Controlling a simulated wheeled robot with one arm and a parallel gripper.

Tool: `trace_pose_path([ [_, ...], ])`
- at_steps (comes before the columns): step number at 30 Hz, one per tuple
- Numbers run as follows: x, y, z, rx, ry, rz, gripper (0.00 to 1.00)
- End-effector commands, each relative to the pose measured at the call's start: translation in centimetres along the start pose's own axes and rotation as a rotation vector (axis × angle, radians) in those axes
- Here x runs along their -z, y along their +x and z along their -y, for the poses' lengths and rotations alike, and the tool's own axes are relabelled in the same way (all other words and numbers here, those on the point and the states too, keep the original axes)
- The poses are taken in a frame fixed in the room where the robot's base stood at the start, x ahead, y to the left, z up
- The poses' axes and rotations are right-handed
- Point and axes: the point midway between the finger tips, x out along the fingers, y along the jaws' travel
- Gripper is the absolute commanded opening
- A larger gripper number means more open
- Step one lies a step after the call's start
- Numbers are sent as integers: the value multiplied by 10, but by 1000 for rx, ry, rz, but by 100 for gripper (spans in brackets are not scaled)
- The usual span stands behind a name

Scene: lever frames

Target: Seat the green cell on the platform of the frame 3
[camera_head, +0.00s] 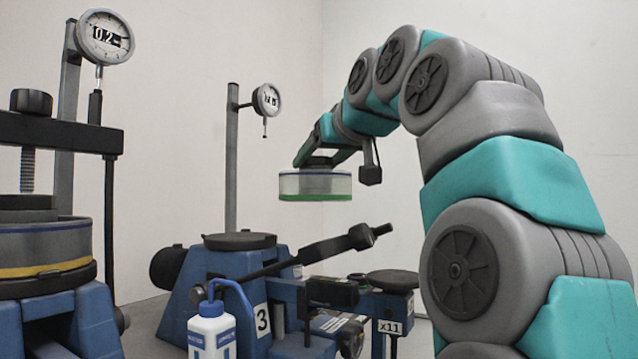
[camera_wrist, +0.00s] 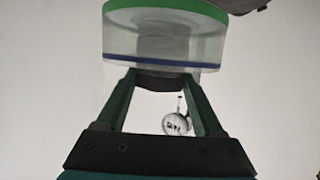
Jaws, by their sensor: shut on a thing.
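The green cell (camera_head: 315,185) is a clear, short cylinder with a blue upper rim and a green band at its bottom. My gripper (camera_head: 318,161) is shut on the dark knob on its top and holds it level in the air. In the wrist view the cell (camera_wrist: 160,46) appears inverted, green band uppermost, beyond my gripper's fingers (camera_wrist: 165,78). Frame 3 is a blue stand with a "3" label (camera_head: 262,320). Its round black platform (camera_head: 240,241) is bare. The cell hangs well above the platform and to its right in the picture.
A dial gauge (camera_head: 266,100) on a grey post stands behind frame 3. A dark lever (camera_head: 335,246) slants up to the right from the frame. A white bottle (camera_head: 211,330) stands in front. At left, another frame holds a yellow-banded cell (camera_head: 45,250).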

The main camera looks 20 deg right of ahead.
Motion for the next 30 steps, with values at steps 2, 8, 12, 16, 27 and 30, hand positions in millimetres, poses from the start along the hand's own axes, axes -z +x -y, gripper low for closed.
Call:
trace_pose_path([
  [2, -11, -7, 10, 42, -11, -7, 0],
  [8, -26, -15, 24, 105, -33, -7, 0],
  [12, -28, -15, 27, 116, -37, -7, 0],
  [16, -26, -11, 30, 116, -38, -7, 0],
  [27, -21, 6, 44, 115, -37, -7, 0],
  [30, -19, 11, 47, 115, -37, -7, 0],
])
